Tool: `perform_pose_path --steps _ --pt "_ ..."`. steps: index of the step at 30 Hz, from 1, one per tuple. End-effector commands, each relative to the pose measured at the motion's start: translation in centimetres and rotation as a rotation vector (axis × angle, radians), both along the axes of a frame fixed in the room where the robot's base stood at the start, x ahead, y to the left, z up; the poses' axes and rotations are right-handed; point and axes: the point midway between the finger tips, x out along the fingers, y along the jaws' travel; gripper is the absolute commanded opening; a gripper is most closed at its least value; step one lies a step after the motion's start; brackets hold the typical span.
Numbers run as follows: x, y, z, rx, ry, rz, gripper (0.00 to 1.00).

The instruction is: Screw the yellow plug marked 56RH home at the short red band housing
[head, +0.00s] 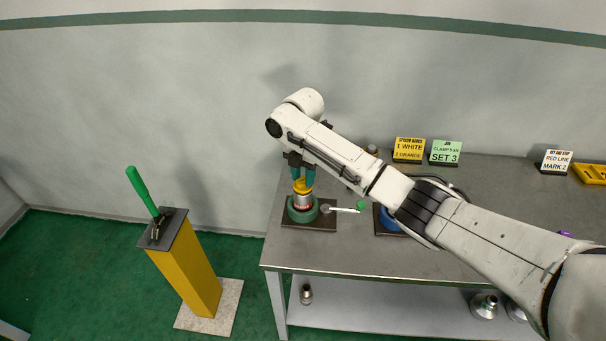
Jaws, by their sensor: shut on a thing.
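My gripper (302,175) points down at the left end of the grey bench, with its teal fingers shut on the yellow plug (302,186). The plug is right at the top of a short metal housing with a red band (302,202). The housing stands upright in a green round vise (291,212) on a dark base plate. I cannot tell how deep the plug sits in the housing. The marking on the plug is too small to read.
A lever with a green knob (361,205) sticks out right of the vise. A blue vise (388,221) is partly hidden behind my arm. Sign cards (409,149) stand along the back. A yellow pedestal (188,275) with a green-handled lever (143,190) stands left. Metal fittings (484,305) lie on the lower shelf.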

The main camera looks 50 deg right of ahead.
Motion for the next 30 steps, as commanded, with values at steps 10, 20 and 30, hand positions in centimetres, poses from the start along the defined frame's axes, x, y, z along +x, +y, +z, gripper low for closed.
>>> perform_pose_path --steps 10,20,30 --pt "0.02 0.01 -0.65 0.000 0.000 0.000 0.07" --pt "0.01 0.01 -0.62 0.000 0.000 0.001 0.64" --pt "0.04 0.02 -0.20 0.000 -0.001 0.001 0.65"
